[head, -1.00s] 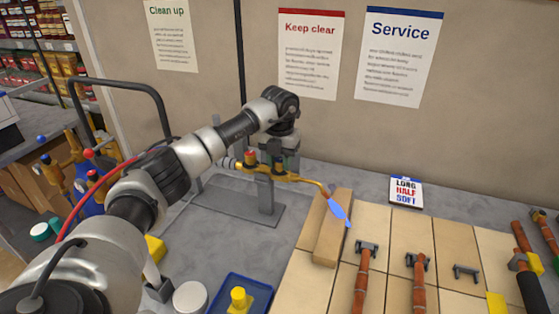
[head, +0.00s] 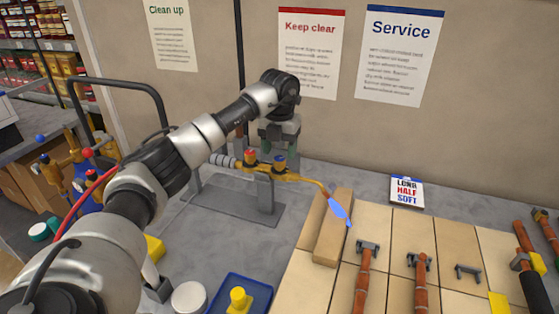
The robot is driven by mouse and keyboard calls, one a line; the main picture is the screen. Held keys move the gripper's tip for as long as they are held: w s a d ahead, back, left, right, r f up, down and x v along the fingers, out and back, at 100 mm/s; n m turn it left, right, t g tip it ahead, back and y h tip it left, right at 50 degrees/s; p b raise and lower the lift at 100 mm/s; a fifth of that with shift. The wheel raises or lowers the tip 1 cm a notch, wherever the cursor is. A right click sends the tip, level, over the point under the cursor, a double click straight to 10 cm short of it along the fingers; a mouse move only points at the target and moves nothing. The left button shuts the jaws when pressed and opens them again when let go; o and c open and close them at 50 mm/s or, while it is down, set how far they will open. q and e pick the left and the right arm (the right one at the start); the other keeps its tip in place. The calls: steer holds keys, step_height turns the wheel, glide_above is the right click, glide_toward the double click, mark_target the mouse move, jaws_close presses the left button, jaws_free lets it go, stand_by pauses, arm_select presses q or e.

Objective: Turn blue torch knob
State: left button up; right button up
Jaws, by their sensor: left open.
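The brass torch lies on a grey stand (head: 265,193) at the back of the bench, with a blue flame (head: 338,211) at its tip. Its blue knob (head: 279,161) and red knob (head: 251,155) stand up on the torch body (head: 262,170). My left gripper (head: 275,149) points down just above the knobs, fingers apart and apart from the blue knob as far as I can see. The exact gap between the fingertips and the blue knob is hard to judge. My right gripper is not in view.
Tan bricks (head: 400,232) with copper pipes (head: 362,285) cover the right of the bench. A sign (head: 407,191) stands behind them. A blue tray (head: 258,290) with a yellow item and a white round lid (head: 189,297) sit in front. The wall is close behind.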

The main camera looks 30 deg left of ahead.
mark_target(279, 159)
arm_select(q)
step_height(279, 159, up, 7)
steer(key=b, duration=0.1)
steer(key=shift+r, duration=0.2)
stand_by(0.5)
